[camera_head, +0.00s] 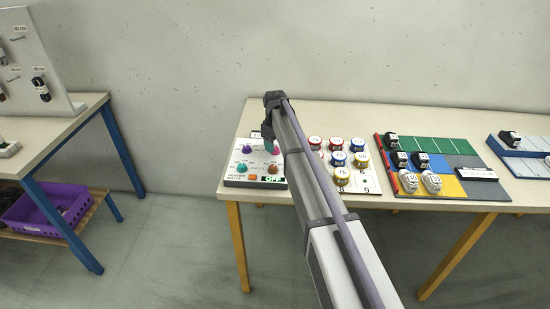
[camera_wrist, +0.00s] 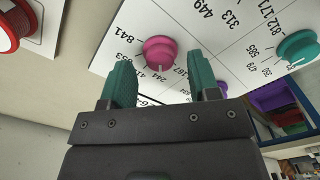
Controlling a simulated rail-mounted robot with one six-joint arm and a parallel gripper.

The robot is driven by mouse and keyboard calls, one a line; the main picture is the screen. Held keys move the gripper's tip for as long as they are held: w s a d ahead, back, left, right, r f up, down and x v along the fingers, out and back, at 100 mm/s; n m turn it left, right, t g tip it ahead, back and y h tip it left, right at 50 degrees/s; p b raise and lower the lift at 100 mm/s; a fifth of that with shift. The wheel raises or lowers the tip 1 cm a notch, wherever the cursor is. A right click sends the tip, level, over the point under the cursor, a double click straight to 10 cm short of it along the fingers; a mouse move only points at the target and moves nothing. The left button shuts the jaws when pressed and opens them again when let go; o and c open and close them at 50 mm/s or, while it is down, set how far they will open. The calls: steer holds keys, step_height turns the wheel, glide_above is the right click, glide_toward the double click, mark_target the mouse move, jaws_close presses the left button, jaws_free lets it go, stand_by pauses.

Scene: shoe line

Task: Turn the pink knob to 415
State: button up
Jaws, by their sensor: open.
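The pink knob (camera_wrist: 160,50) sits on a white dial panel (camera_wrist: 108,62) in the wrist view. Its white mark points down in the picture, near a label that seems to read 244. An 841 label is at its upper left; I cannot make out 415. My gripper (camera_wrist: 160,66) is open, its two green fingers apart, with the knob beyond and between their tips. I cannot tell whether they touch it. In the head view my gripper (camera_head: 269,144) is over the panel (camera_head: 233,183), beside the pink knob (camera_head: 277,150), which is partly hidden.
A purple knob (camera_wrist: 220,87) is close to my right finger, and a teal knob (camera_wrist: 297,46) is farther right. A red-rimmed round thing (camera_wrist: 10,28) is at the left. On the table, several round tins (camera_head: 337,159) stand right of the panel, past my arm.

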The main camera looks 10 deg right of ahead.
steer(key=shift+f, duration=0.65)
steer(key=shift+r, duration=0.15)
steer(key=c, duration=0.9)
steer(key=shift+c, duration=0.2)
steer(key=shift+m, duration=0.3)
steer(key=m, duration=0.3)
steer(key=shift+m, duration=2)
